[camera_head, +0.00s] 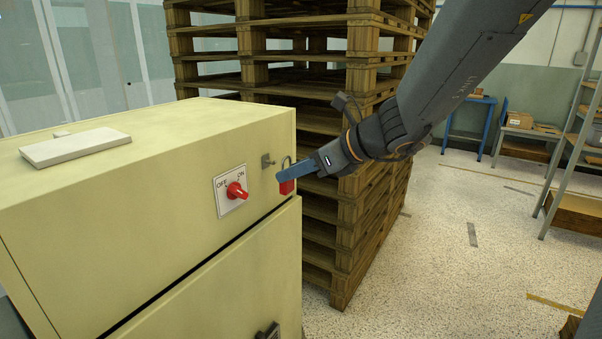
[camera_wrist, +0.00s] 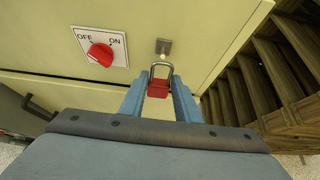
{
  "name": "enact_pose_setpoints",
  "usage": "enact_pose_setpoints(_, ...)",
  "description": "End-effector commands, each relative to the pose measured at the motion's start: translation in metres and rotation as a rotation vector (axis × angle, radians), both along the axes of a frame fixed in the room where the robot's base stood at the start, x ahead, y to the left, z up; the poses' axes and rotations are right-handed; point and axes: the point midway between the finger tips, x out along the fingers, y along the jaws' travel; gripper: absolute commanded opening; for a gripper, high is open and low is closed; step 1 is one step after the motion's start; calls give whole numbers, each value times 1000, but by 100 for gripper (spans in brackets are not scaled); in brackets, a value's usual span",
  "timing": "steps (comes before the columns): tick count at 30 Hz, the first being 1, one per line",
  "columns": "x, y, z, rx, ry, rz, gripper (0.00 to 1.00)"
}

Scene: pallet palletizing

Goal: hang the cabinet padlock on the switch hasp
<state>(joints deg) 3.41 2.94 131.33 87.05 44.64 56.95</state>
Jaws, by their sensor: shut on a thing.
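The red padlock (camera_head: 287,187) with its grey metal shackle upward is between the blue fingers of my gripper (camera_head: 293,178), in front of the cabinet's front face. In the wrist view my gripper (camera_wrist: 158,88) is shut on the padlock's red body (camera_wrist: 158,87), which is partly hidden between the fingers. The small grey hasp (camera_head: 267,160) sticks out of the cabinet face, right of the red switch. In the wrist view the hasp (camera_wrist: 163,47) lies just above the shackle's top. The shackle looks apart from the hasp; the exact gap cannot be told.
The red rotary switch (camera_head: 236,190) sits on a white OFF/ON plate on the cream cabinet (camera_head: 130,215). A flat pale object (camera_head: 75,147) lies on the cabinet's top. A tall stack of wooden pallets (camera_head: 345,215) stands close behind my gripper. Open floor (camera_head: 450,240) lies to the right.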

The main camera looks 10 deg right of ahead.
Motion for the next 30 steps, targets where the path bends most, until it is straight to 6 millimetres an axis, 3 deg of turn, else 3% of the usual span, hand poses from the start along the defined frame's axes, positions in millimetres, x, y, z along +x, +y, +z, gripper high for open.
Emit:
enact_pose_setpoints(18, 20, 27, -3, 0, 0, 2, 8)
enact_pose_setpoints(30, 26, 34, -12, 1, 1, -1, 8)
